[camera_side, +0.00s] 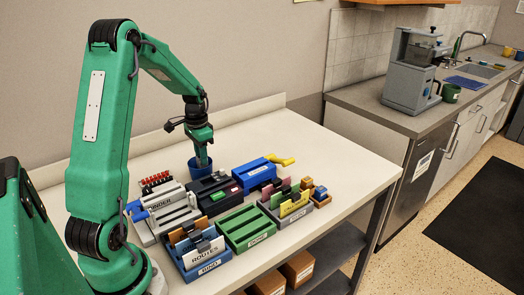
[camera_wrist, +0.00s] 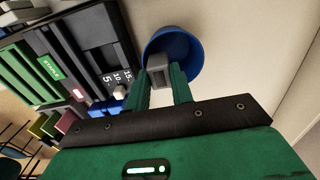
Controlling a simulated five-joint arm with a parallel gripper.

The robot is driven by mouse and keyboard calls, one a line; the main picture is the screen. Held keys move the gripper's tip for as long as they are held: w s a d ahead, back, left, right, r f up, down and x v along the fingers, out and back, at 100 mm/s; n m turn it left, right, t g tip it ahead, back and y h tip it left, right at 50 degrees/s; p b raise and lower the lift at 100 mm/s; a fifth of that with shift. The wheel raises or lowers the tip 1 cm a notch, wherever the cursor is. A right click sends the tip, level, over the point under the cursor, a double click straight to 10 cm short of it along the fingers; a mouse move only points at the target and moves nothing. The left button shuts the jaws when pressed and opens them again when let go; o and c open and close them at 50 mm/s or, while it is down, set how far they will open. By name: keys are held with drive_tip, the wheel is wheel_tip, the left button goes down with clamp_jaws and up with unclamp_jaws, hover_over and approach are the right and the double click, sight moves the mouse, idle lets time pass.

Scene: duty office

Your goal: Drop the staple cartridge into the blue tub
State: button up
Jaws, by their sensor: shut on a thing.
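The blue tub (camera_side: 192,168) stands near the back of the white table. It also shows in the wrist view (camera_wrist: 188,48), where its open mouth faces the camera. My gripper (camera_side: 203,162) points down over the tub. In the wrist view its two green fingers (camera_wrist: 159,80) are shut on a small grey block, the staple cartridge (camera_wrist: 157,66). The cartridge appears over the tub's near part in that view. The side view hides the cartridge behind the gripper and tub, and its exact height against the rim cannot be told.
A black device with a number scale (camera_side: 214,192) stands close beside the tub. The table's back right is clear.

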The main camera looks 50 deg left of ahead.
drive_tip(key=o, duration=1)
drive_tip(key=shift+o, duration=0.2)
drive_tip(key=shift+r, duration=3.85)
drive_tip(key=shift+r, duration=0.1)
